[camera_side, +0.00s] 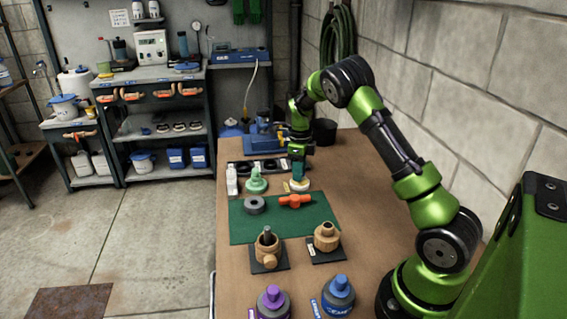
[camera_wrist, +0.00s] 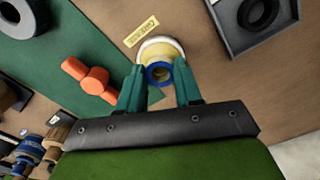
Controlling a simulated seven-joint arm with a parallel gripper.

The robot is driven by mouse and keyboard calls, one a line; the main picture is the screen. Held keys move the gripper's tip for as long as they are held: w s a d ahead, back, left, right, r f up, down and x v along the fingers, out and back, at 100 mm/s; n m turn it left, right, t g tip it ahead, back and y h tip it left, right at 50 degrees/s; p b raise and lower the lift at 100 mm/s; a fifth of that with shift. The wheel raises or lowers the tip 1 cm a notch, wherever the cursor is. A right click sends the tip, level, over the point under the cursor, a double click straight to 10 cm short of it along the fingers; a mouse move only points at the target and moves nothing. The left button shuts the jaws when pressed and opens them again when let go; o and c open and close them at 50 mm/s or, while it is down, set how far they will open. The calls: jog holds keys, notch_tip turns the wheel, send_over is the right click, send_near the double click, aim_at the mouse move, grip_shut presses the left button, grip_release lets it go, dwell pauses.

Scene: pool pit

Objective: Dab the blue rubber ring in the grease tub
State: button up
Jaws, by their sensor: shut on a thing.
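My gripper (camera_wrist: 157,82) is shut on the blue rubber ring (camera_wrist: 158,73), which sits between its teal fingertips in the wrist view. The grease tub (camera_wrist: 147,43) is a small round white tub with pale yellow grease, right at the fingertips. The ring overlaps the near part of the grease in that view; I cannot tell whether it touches. In the side view my gripper (camera_side: 298,172) points down over the tub (camera_side: 300,186), and the ring cannot be made out there.
An orange valve part (camera_side: 294,200) and a dark grey ring (camera_side: 254,204) lie on the green mat (camera_side: 270,228). A tray with black rings (camera_wrist: 292,30) is close by. Brass-coloured fittings (camera_side: 326,238) stand nearer.

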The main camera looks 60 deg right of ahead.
notch_tip(320, 180, up, 7)
jog(key=shift+f, duration=0.15)
dwell(0.5)
dwell(0.4)
